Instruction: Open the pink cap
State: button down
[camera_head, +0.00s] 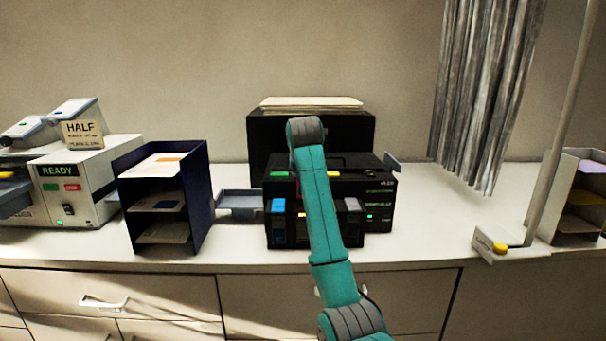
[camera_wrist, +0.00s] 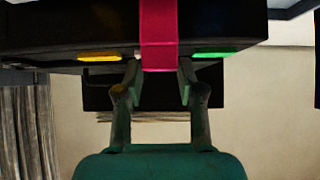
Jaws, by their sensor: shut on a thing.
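The pink cap (camera_wrist: 159,28) shows in the wrist view as a bright pink strip running down the dark face of the black printer (camera_wrist: 60,25). My gripper (camera_wrist: 159,72) has one finger on each side of its lower end and is shut on it. In the head view the black printer (camera_head: 380,200) stands on the counter, with my teal arm crossing in front of it. There only a thin pink sliver (camera_head: 299,187) shows left of the arm. My gripper is hidden behind the arm in that view.
A blue block (camera_head: 278,208) and a grey block (camera_head: 352,206) sit at the printer's front. A dark blue paper rack (camera_head: 196,200) and a white READY machine (camera_head: 95,185) stand left.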

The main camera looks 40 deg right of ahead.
jog(key=shift+w+d+r, duration=0.15)
jog(key=shift+w+r, duration=0.1)
jog(key=shift+r, duration=0.15)
jog(key=c, duration=0.7)
grip_release()
jog(key=shift+f, duration=0.15)
jog(key=v, duration=1.2)
jog(key=shift+s+f, duration=0.1)
jog(key=shift+f, duration=0.05)
